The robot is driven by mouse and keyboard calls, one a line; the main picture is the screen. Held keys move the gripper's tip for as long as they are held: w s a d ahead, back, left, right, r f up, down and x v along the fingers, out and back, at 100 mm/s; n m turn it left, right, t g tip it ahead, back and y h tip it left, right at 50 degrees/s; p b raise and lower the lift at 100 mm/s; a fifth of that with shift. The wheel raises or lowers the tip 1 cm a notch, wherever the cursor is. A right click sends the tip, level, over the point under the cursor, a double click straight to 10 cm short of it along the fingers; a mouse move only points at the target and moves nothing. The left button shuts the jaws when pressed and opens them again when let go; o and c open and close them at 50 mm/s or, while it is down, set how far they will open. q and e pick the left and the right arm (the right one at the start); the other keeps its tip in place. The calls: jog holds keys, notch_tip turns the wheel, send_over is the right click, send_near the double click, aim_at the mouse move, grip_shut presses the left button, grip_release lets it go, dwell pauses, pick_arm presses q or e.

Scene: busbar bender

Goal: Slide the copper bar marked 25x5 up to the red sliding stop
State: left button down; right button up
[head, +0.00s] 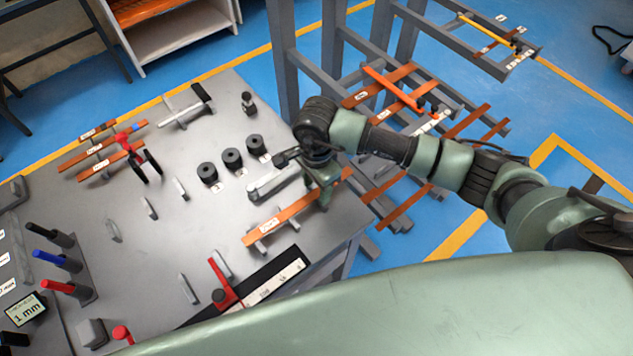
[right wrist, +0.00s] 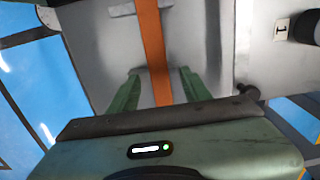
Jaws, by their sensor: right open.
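A copper bar (head: 290,213) with a small white label lies across low grey supports near the table's right front edge; its marking is too small to read. My right gripper (head: 325,196) is at the bar's right end, pointing down. In the right wrist view its open fingers (right wrist: 158,92) stand on either side of the copper bar (right wrist: 151,38), with gaps visible. The red sliding stop (head: 222,282) sits beside a black-and-white scale (head: 275,283), left of and in front of the bar's left end, apart from it. My left gripper is out of view.
Behind the bar are a grey lever arm (head: 272,183) and several black cylinders (head: 232,158). More copper bars with a red clamp (head: 125,142) lie at the left. Colored-handled tools (head: 68,262) stand front left. A rack (head: 400,95) with more bars stands beyond the table's right edge.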

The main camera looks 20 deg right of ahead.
aim_at(295, 207)
grip_shut()
dwell(0.6)
jog(key=shift+a, duration=0.25)
dwell(0.7)
jog(key=shift+s+a+b, duration=0.15)
jog(key=shift+s+a, duration=0.2)
jog(key=shift+a, duration=0.5)
jog(key=shift+s+a+b, duration=0.15)
jog(key=shift+s+a, duration=0.15)
jog(key=shift+a, duration=0.6)
jog(key=shift+s+a+b, duration=0.15)
jog(key=shift+s+a, duration=0.2)
jog(key=shift+a, duration=0.5)
jog(key=shift+s+a, duration=0.1)
jog(key=shift+a, duration=0.1)
